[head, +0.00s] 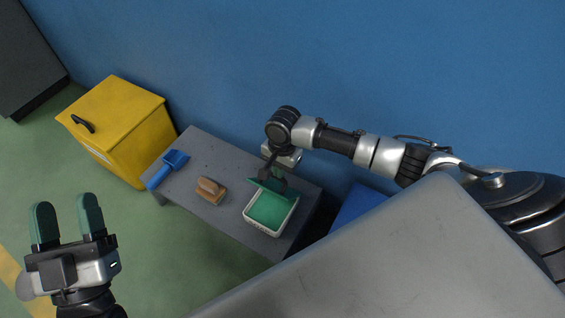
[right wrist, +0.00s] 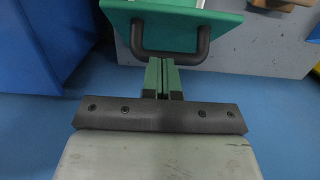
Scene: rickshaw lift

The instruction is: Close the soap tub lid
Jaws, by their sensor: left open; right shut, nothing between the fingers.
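The soap tub (head: 262,229) is a white-rimmed box with a green inside, standing near the right end of the grey bench. Its green lid (head: 262,185) stands raised and tilted at the tub's wall-side edge, so the tub is open. The right wrist view shows the lid (right wrist: 180,22) with a dark bar handle (right wrist: 202,45). My right gripper (head: 270,172) is shut and empty, behind the lid. In the right wrist view its fingertips (right wrist: 163,61) are at the handle's middle; I cannot tell whether they touch. My left gripper (head: 67,221) is open and empty, far left of the bench.
A blue scoop (head: 168,169) and a wooden-backed brush (head: 210,190) lie on the bench (head: 200,148). A yellow bin (head: 125,120) stands left of it, and a blue box (head: 355,205) right. The blue wall (head: 220,60) is close behind.

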